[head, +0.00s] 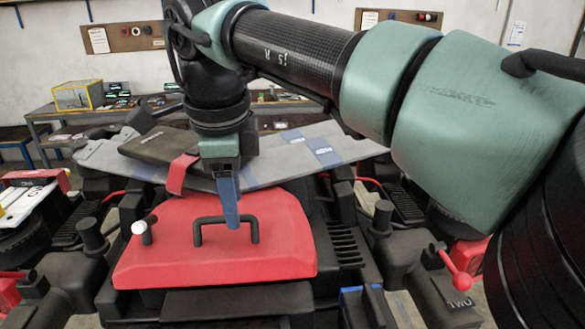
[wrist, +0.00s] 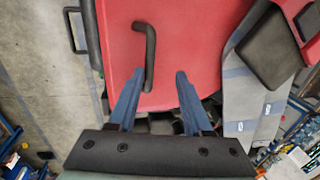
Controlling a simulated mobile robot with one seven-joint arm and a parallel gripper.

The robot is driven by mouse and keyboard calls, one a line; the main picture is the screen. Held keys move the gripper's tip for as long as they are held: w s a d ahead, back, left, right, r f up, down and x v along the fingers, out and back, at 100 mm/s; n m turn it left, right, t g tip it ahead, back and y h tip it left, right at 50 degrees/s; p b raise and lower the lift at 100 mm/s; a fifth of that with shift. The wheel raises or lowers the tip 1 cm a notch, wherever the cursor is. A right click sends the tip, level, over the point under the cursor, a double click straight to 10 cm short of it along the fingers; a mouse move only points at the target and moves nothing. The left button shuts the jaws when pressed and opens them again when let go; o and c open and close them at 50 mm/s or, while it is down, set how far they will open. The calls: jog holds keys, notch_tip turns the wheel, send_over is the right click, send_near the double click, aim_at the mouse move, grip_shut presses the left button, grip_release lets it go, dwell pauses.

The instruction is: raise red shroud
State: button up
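The red shroud (head: 220,262) is a sloped red cover on the drone, with a black bar handle (head: 210,219) on top. It fills the middle of the wrist view (wrist: 115,45), where the handle (wrist: 150,50) also shows. My gripper (wrist: 159,73) is open, its two blue fingers apart. In the wrist view the handle's near end appears between the fingertips, closer to the left finger. In the head view my gripper (head: 230,222) points down at the handle, one finger overlapping its right part. I cannot tell whether they touch. The shroud looks seated.
Grey panels (head: 290,155) with blue bands lie behind the shroud. Black drone arms spread on both sides. A workbench (head: 60,110) stands at the back left.

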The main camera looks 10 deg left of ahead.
dwell(0.3)
notch_tip(320, 180, up, 13)
jog(key=s+p, duration=0.2)
jog(key=p, duration=0.3)
jog(key=shift+s+d+f, duration=0.15)
jog(key=shift+s+d, duration=0.1)
jog(key=shift+d, duration=0.1)
